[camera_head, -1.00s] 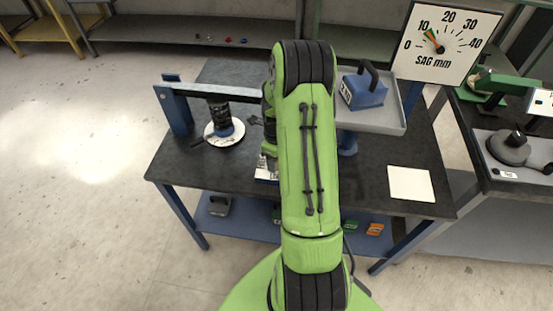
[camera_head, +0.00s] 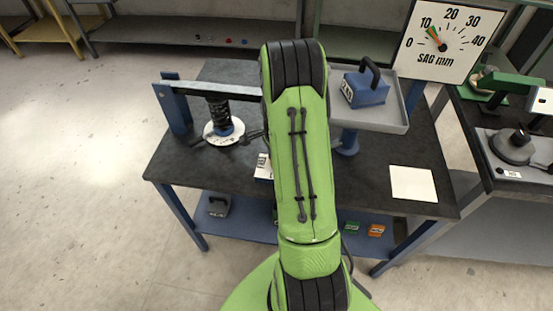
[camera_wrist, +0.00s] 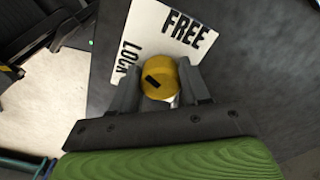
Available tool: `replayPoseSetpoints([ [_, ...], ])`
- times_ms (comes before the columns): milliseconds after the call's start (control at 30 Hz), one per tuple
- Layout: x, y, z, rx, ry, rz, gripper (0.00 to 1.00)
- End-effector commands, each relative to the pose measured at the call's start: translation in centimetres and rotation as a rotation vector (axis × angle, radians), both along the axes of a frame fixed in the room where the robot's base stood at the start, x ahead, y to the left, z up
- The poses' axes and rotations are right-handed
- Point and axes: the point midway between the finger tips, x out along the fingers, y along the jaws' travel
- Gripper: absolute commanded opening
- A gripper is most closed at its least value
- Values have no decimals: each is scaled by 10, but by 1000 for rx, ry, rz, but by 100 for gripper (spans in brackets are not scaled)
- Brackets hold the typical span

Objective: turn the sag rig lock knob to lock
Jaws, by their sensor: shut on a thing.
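The lock knob (camera_wrist: 158,72) is a round yellow knob with a short dark slanted mark on its top. It stands on a white plate (camera_wrist: 188,22) printed FREE at the upper right and LOCK at the left. My gripper (camera_wrist: 160,80) is shut on the knob, one grey finger on each side. I cannot tell which word the mark points to. In the head view my green arm hides the knob and gripper; part of a white plate (camera_head: 263,167) shows at the arm's left edge. The sag rig's black spring (camera_head: 219,112) stands under a blue-ended beam (camera_head: 205,90).
A blue weight (camera_head: 366,89) with a black handle sits on a grey tray (camera_head: 392,122) right of my arm. The SAG mm dial (camera_head: 447,42) stands behind, its needle near 10. A blank white sheet (camera_head: 412,183) lies on the dark bench (camera_head: 365,185).

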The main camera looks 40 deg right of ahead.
Motion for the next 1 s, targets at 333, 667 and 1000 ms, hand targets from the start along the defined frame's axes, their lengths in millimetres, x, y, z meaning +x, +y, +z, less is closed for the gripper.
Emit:
replayPoseSetpoints([
  [333, 1, 0, 1, -3, -4, 256, 15],
  [667, 0, -1, 1, -4, -4, 374, 15],
  [1000, 0, -1, 1, -4, -4, 394, 15],
])
